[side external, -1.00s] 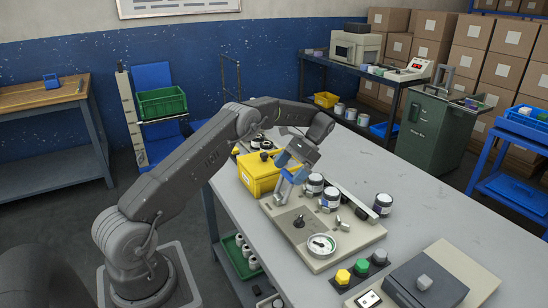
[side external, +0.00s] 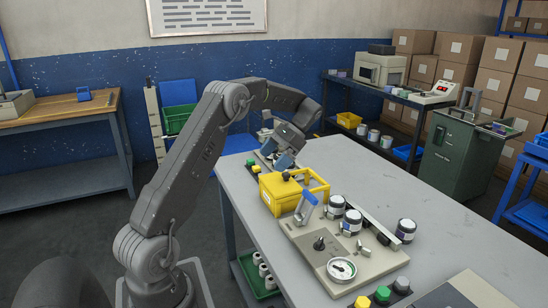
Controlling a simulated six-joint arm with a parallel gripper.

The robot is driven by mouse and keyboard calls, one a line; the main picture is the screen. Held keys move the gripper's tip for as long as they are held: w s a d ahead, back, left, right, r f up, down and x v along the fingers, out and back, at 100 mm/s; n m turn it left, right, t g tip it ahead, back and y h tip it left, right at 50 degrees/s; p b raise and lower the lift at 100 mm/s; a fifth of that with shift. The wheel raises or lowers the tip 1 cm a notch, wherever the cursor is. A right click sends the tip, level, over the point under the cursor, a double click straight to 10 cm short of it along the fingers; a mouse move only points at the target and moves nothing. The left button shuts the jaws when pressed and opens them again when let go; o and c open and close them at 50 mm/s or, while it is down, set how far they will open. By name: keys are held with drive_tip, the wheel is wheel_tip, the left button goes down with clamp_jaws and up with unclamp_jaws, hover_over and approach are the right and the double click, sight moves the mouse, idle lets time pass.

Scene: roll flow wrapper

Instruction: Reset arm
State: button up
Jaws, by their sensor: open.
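My gripper (side external: 284,160), with blue fingers, is above and behind the yellow open-topped bin (side external: 280,196) on the grey bench. It looks empty, and its fingertips are partly hidden. The fingers are apart from the blue-handled lever (side external: 306,207), which stands in front of the bin on a beige machine plate (side external: 310,244).
A small device (side external: 256,165) lies behind the bin, near my gripper. The right side of the grey bench (side external: 450,225) is clear. A dark shelf and a green cabinet (side external: 455,150) stand behind.

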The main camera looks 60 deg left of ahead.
drive_tip(key=s+d+r+t+y, duration=0.1)
drive_tip(key=s+d+r+t, duration=0.15)
drive_tip(key=d, duration=0.35)
drive_tip(key=s+d+r+t, duration=0.1)
drive_tip(key=d+r+t, duration=0.1)
drive_tip(key=d+r, duration=0.3)
drive_tip(key=s+d+r+t+y, duration=0.1)
drive_tip(key=d+r+t, duration=0.15)
drive_tip(key=d, duration=0.45)
drive_tip(key=s+d+f+t+h, duration=0.2)
drive_tip(key=s+d+t, duration=0.5)
drive_tip(key=s+d, duration=0.5)
